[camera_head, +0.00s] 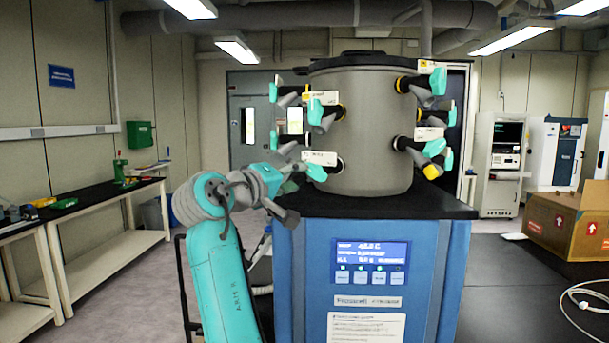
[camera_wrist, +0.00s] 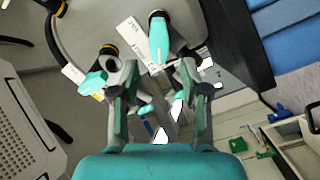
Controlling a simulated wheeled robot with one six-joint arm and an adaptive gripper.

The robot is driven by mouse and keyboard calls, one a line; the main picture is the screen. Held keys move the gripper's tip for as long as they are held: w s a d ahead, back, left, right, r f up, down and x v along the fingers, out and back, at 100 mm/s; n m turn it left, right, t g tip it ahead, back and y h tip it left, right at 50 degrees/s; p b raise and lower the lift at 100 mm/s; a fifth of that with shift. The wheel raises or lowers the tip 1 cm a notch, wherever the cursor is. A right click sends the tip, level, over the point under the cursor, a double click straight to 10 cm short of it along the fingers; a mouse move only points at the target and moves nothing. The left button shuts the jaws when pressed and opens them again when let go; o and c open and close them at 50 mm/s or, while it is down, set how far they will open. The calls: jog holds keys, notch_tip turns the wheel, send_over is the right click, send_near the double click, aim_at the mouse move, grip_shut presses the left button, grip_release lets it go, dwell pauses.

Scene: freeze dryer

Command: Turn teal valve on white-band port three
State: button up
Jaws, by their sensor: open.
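The grey drum (camera_head: 362,130) of the freeze dryer carries several ports with teal valve handles and white tags; the tag text is too small to read. A lower left teal handle (camera_head: 316,172) hangs by a white tag (camera_head: 320,158). My gripper is close to its left, its fingertips hard to make out. In the wrist view my gripper (camera_wrist: 158,78) is open and empty. A teal handle (camera_wrist: 159,40) with a white tag (camera_wrist: 132,37) lies just ahead of the gap between the fingers, apart from them. Another teal handle (camera_wrist: 92,83) is left of the left finger. I cannot tell which port is number three.
The drum stands on a black top (camera_head: 440,207) over a blue cabinet (camera_head: 290,270) with a lit display (camera_head: 371,254). Other teal handles (camera_head: 438,82) stick out at the right. A bench (camera_head: 105,195) is at the left, a cardboard box (camera_head: 570,222) at the right.

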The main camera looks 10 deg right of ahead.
jog(key=shift+v, duration=2.8)
